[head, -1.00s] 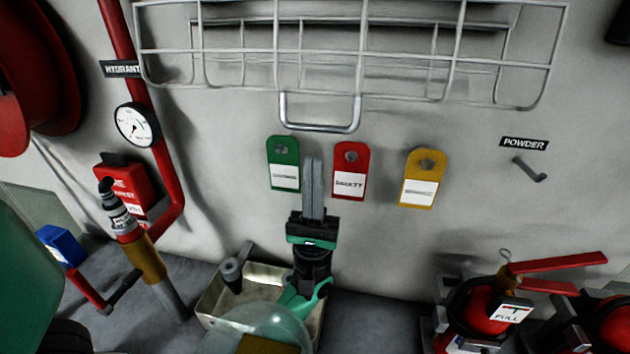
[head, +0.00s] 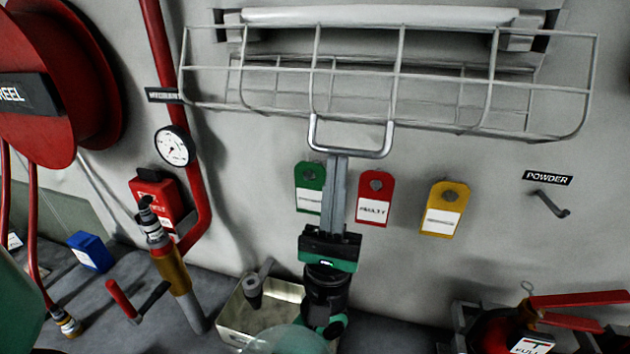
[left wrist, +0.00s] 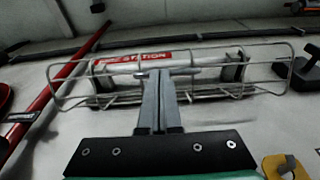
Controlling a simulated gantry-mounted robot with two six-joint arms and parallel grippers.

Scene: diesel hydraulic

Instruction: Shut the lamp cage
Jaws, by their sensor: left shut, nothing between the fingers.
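The lamp cage (head: 403,76) is a pale wire basket in front of the wall at the top of the head view. It stands out from the white lamp tube (head: 380,17), which shows bare above it. A U-shaped handle (head: 350,153) hangs from the cage's lower front edge. My left gripper (head: 338,158) points up with its fingers together and empty, its tips at the handle's bottom bar. I cannot tell whether they touch. My right gripper is not in view.
Green (head: 309,187), red (head: 374,198) and yellow (head: 444,208) tags hang below the cage. A red pipe with a gauge (head: 174,146) runs at left, beside a red hose reel (head: 62,125). A tray (head: 238,312) and an extinguisher (head: 500,332) stand below.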

